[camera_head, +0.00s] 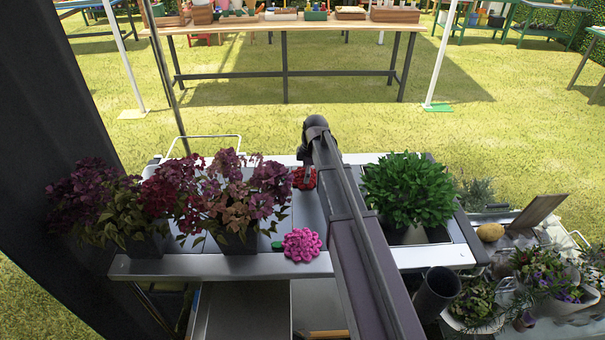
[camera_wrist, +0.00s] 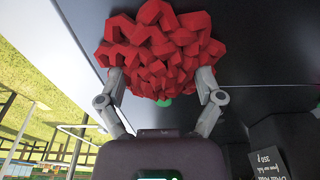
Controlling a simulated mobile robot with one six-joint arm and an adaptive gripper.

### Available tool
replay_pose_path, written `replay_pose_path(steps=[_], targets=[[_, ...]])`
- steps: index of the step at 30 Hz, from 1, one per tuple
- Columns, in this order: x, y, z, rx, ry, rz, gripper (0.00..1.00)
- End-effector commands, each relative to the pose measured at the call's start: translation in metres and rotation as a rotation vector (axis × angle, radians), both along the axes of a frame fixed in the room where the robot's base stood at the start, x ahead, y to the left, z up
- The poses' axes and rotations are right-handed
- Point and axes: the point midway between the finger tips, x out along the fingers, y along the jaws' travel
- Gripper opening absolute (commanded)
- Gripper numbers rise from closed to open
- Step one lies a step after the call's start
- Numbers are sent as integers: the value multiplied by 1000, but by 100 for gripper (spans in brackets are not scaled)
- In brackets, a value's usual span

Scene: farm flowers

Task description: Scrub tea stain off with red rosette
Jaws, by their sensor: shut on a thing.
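The red rosette (camera_wrist: 165,45), a faceted ball of petals, fills the upper middle of the wrist view. My gripper (camera_wrist: 161,80) is shut on it, with one finger on each side. In the head view the red rosette (camera_head: 304,178) shows left of my arm, over the back half of the grey tabletop (camera_head: 313,213). Whether it touches the surface I cannot tell. I cannot make out the tea stain in either view; my arm and the rosette cover part of the tabletop.
A pink rosette (camera_head: 302,245) lies near the front edge. Purple potted flowers (camera_head: 238,195) stand to the left and a green leafy plant (camera_head: 408,188) to the right of my arm. A dark cylindrical pot (camera_head: 437,293) is at the lower right.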

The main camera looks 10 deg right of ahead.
Motion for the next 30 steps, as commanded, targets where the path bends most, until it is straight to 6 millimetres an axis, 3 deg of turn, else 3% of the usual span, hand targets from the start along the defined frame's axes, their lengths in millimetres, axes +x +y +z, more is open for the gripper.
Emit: replay_pose_path(steps=[11,30], targets=[[-1,-4,-1,-6,1,-2,47],[-6,-37,1,-4,1,-2,47]])
